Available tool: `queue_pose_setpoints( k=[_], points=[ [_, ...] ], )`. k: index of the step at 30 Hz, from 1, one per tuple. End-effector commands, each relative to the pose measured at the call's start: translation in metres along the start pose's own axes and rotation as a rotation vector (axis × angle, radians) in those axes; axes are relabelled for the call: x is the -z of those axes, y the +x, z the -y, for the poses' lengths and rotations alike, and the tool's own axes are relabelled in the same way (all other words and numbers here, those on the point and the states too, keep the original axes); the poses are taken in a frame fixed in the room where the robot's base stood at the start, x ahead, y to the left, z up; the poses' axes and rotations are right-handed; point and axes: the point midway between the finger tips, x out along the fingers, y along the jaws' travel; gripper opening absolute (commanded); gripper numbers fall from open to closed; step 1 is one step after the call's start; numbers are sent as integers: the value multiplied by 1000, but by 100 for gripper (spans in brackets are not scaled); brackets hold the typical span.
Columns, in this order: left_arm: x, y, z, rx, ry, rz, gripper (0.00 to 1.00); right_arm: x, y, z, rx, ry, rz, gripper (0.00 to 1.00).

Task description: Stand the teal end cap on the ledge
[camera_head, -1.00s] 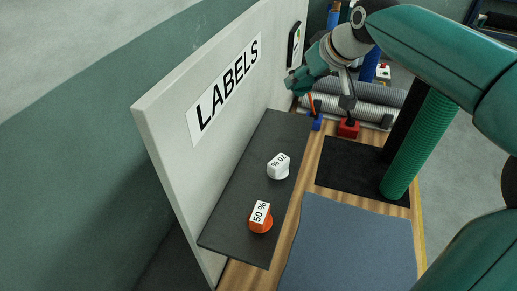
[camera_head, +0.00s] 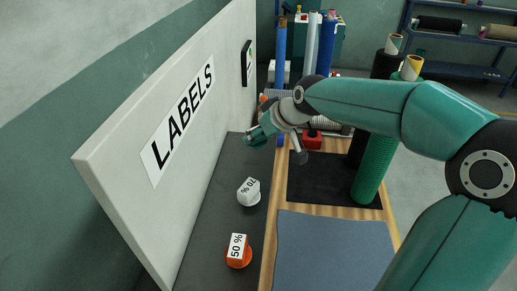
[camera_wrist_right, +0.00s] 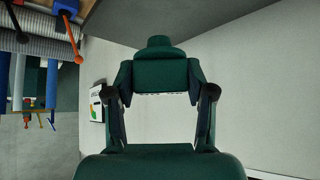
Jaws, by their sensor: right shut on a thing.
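The teal end cap (camera_wrist_right: 160,76) is dark green in the right wrist view, with a block-shaped body and a rounder end pointing away from the palm. My right gripper (camera_wrist_right: 160,95) is shut on it, one finger on each side. In the head view my right gripper (camera_head: 258,135) is above the far part of the dark grey ledge (camera_head: 207,218), near the wall panel; the cap is hard to separate from the similarly coloured gripper there. On the ledge stand a white cap marked 70 % (camera_head: 249,191) and an orange cap marked 50 % (camera_head: 238,252). My left gripper is out of view.
The white LABELS panel (camera_head: 125,165) rises along the ledge's left side. A blue-grey mat (camera_head: 332,250) and black mat (camera_head: 325,180) lie to the right. A green roll (camera_head: 375,165) stands beyond. The far ledge, behind the white cap, looks clear.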

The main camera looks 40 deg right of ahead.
Motion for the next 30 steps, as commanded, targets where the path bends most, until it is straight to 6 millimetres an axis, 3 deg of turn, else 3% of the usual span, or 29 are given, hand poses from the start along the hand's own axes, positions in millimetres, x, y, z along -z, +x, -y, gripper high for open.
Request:
queue_pose_setpoints(
  k=[12, 23, 24, 27, 30],
  points=[
    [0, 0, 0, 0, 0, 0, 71, -29, 34, -2, -1, 2, 2, 0],
    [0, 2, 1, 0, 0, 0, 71, -32, 37, -3, -2, 1, 0, 0],
    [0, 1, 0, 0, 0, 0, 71, -31, 36, -3, -2, 1, 0, 61],
    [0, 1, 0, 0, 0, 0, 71, -31, 36, -3, -2, 1, 0, 77],
    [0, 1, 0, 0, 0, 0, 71, -31, 36, -3, -2, 1, 0, 80]
  ],
)
